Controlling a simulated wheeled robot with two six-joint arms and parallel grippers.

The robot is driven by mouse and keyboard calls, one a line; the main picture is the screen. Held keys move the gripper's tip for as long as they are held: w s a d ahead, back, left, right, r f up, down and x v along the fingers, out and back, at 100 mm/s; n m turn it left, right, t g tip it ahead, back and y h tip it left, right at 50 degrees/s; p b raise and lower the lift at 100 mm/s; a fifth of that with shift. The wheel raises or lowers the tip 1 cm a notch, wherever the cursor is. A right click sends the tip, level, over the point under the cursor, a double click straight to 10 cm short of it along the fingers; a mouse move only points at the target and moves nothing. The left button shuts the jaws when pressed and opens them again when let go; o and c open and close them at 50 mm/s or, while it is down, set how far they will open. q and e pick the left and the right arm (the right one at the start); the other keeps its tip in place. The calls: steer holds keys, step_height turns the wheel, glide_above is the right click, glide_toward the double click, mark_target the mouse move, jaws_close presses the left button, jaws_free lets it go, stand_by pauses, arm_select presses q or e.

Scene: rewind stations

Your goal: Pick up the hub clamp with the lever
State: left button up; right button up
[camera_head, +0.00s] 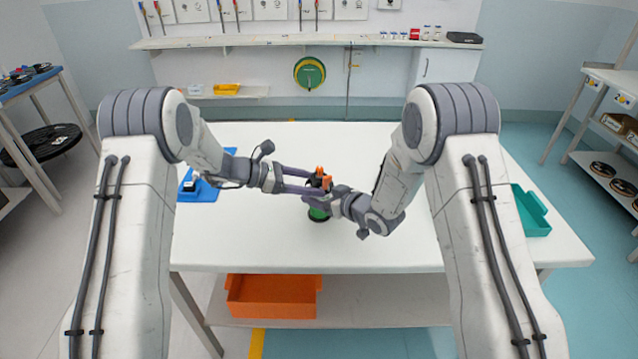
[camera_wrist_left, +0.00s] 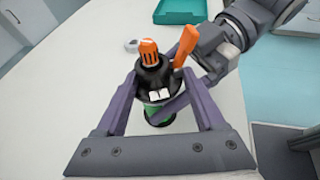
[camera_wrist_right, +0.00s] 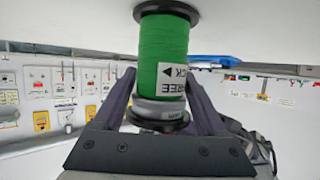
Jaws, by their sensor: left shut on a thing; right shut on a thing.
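The hub clamp (camera_head: 318,181) has a black body, an orange knob and a tilted orange lever. It also shows in the left wrist view (camera_wrist_left: 152,76). It sits on top of a green spool (camera_head: 318,214) with black flanges, near the table's middle. My left gripper (camera_head: 308,180) comes from the left, its fingers shut on either side of the clamp's black body. My right gripper (camera_head: 335,198) comes from the right, lower down. In the right wrist view its fingers flank the green spool (camera_wrist_right: 163,45) near a grey collar and a FREE/LOCK label. Its fingertip contact is partly hidden.
The white table (camera_head: 250,235) is mostly clear around the spool. A blue tray (camera_head: 205,190) lies at its left, a teal tray (camera_head: 530,212) at its right edge. An orange bin (camera_head: 272,297) stands on the lower shelf. A shelf (camera_head: 300,40) runs along the back wall.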

arm_select(q)
step_height(320, 180, up, 10)
arm_select(e)
steer(key=o, duration=1.6)
